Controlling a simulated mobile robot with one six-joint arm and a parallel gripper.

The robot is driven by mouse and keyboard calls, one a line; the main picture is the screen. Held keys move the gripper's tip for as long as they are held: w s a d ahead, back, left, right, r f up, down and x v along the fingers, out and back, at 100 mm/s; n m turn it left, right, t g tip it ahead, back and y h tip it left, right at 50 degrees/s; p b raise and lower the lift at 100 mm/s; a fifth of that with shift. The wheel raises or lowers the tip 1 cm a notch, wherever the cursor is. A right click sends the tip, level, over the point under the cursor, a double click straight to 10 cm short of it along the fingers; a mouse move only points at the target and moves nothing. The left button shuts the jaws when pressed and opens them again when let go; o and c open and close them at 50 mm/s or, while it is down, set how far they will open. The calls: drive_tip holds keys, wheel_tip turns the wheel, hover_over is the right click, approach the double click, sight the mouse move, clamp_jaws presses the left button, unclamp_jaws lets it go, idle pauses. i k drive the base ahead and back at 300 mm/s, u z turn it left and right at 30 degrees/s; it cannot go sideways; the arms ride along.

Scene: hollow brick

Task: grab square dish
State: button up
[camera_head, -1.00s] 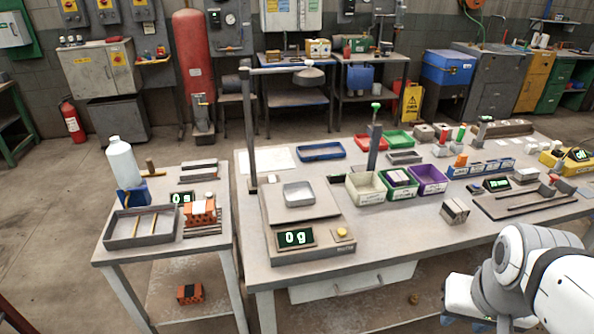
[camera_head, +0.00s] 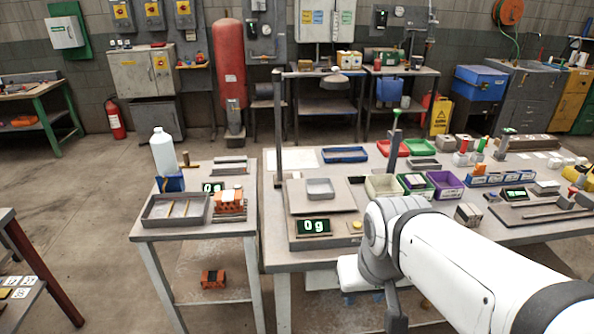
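The square dish (camera_head: 320,189) is a small, shallow grey metal dish. It sits on the flat platform of a weighing scale (camera_head: 329,226) near the left end of the large workbench.
A post with an overhanging arm (camera_head: 279,130) stands behind the scale's left side. White, green and purple bins (camera_head: 444,186) stand to its right. On the left, a smaller table holds a grey tray (camera_head: 150,221), a white bottle (camera_head: 163,152) and bricks (camera_head: 229,202).

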sight(321, 188)
drive_tip(key=z, duration=0.05)
drive_tip(key=i, duration=1)
drive_tip(key=u, duration=0.05)
